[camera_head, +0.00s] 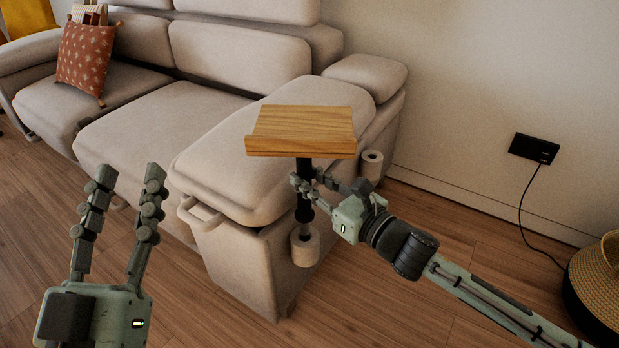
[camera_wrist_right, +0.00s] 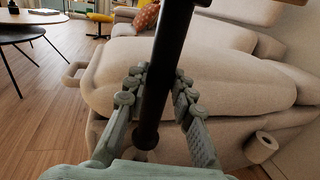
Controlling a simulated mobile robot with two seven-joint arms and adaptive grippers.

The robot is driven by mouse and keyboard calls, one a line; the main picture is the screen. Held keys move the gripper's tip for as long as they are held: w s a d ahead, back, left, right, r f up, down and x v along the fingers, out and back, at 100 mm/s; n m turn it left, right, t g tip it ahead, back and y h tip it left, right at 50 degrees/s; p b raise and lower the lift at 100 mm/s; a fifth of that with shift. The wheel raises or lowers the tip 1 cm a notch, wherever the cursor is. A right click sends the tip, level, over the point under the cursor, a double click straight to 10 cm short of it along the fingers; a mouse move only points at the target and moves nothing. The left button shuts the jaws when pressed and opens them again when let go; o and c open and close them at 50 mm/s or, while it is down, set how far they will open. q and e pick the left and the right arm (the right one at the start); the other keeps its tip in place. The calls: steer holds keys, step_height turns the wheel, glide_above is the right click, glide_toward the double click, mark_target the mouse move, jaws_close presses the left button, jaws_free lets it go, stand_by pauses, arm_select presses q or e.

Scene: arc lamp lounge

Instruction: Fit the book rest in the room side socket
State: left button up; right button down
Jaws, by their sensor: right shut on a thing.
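The book rest has a wooden ledge top (camera_head: 300,130) and a black stem (camera_head: 304,200). My right gripper (camera_head: 305,184) is shut on the stem, which stands roughly upright. The right wrist view shows the stem (camera_wrist_right: 165,75) between the fingers. The room side socket (camera_head: 305,247), a pale cylinder on the sofa's end, is directly under the stem in the head view. A thin pin below the stem meets its top in the picture; I cannot tell whether it is inside. The wall side socket (camera_head: 371,165) looks empty. My left gripper (camera_head: 129,176) is open and empty.
The beige sofa (camera_head: 245,185) stands close beside the stem, with a loop handle (camera_head: 200,215) on its front. A black wall box (camera_head: 534,148) trails a cord to the floor. A woven basket (camera_head: 600,280) stands at right. The wood floor in front is clear.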

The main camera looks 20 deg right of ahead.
mark_target(309, 206)
steer(key=shift+f+b, duration=2.7)
steer(key=shift+f, duration=0.7)
steer(key=c, duration=1.2)
jaws_free()
steer(key=shift+f, duration=0.15)
steer(key=shift+s, duration=0.15)
steer(key=v, duration=1.1)
steer(key=shift+s+d, duration=0.2)
steer(key=shift+s, duration=0.15)
